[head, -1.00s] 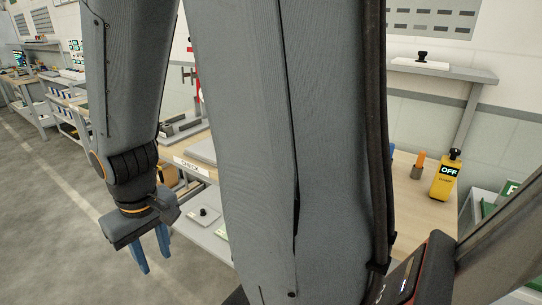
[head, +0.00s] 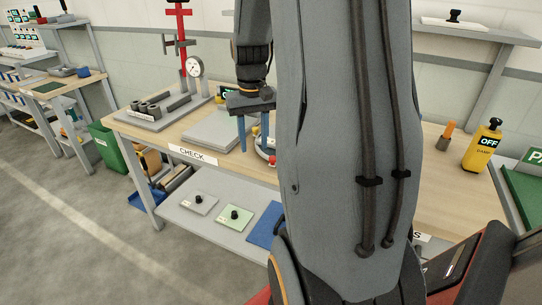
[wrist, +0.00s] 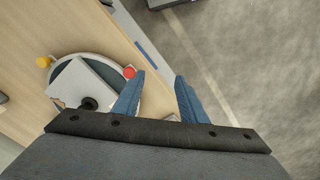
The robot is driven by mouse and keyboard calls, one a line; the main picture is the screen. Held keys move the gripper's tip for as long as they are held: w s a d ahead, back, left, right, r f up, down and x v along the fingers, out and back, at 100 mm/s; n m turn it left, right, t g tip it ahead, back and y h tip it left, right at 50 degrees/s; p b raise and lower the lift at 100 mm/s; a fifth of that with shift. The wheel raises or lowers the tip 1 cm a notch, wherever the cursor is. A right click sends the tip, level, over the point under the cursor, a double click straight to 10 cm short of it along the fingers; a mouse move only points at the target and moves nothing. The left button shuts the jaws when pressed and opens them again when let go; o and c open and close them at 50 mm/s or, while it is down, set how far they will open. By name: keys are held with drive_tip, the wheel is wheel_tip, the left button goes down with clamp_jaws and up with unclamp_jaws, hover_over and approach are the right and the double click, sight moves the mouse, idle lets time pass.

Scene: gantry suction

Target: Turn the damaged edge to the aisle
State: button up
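A round turntable (wrist: 66,75) sits on the wooden bench in the wrist view, with a pale grey square plate (wrist: 92,77) on it. A black knob (wrist: 89,103) stands on the plate. A red marker (wrist: 129,72) is at the rim towards the bench edge and floor, and a yellow marker (wrist: 43,61) is at the rim's far left. In the head view my gripper (head: 256,140) is over the CHECK bench, and my arm hides part of the turntable (head: 264,154).
A green bin (head: 107,148) stands left. The grey aisle floor (head: 60,240) is clear.

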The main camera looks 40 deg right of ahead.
drive_tip(key=m, duration=0.1)
hover_over(273, 158)
drive_tip(key=shift+w, duration=0.1)
drive_tip(key=shift+d+f, duration=0.15)
drive_tip(key=shift+f, duration=0.15)
drive_tip(key=shift+f+p, duration=0.6)
drive_tip(key=shift+f, duration=3)
clamp_jaws()
drive_tip(key=shift+a, duration=0.25)
drive_tip(key=shift+d, duration=0.15)
